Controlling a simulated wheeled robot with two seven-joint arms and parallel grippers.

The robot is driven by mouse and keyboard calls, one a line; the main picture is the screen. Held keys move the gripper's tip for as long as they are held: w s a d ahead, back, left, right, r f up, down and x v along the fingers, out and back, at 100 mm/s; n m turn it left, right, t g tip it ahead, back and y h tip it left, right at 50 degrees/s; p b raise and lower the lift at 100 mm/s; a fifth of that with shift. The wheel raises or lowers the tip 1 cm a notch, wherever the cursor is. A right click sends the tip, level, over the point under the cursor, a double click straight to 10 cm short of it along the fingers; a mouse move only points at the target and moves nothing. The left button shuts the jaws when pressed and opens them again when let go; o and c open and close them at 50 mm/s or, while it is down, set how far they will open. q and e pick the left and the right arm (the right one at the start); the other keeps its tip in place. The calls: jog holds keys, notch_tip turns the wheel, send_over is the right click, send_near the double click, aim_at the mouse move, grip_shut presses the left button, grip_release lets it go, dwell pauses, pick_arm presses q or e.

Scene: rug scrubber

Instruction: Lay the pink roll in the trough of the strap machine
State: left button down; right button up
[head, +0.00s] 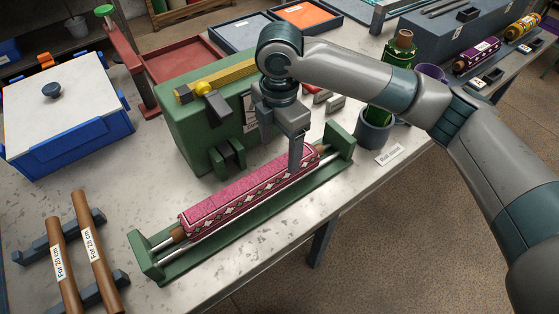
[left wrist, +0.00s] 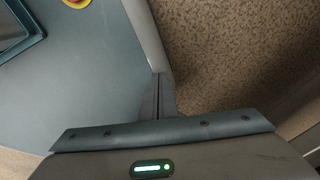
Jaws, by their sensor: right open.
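The pink patterned roll (head: 235,203) lies lengthwise in the green trough (head: 215,250) at the front of the green strap machine (head: 185,110). Brown core ends stick out at both ends of the roll, above the trough's metal rods. My right gripper (head: 285,150) points down at the far right part of the roll, with its fingers apart. One finger overlaps the roll in the head view; whether it touches cannot be told. My left gripper (left wrist: 158,95) shows only in the left wrist view, its fingers together with nothing between them.
Two labelled brown rods (head: 75,250) rest on a dark rack at the front left. A blue box with a white lid (head: 60,105) stands at the left. A green roll stands in a grey cup (head: 373,130) near a "Roll stand" label. Red, grey and orange trays lie behind.

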pick_arm(q)
jog(key=shift+t, duration=0.7)
jog(key=w, duration=0.1)
jog(key=w+d, duration=0.1)
jog(key=w, duration=0.1)
jog(key=w+d, duration=0.1)
jog(key=shift+w+r+b, duration=0.1)
jog(key=shift+w+b, duration=0.2)
jog(key=shift+w, duration=0.1)
pick_arm(e)
notch_tip(320, 180, up, 4)
jog(key=shift+r, duration=0.15)
pick_arm(q)
jog(key=shift+s+a, duration=0.15)
jog(key=shift+s, duration=0.35)
jog(key=shift+w, duration=0.55)
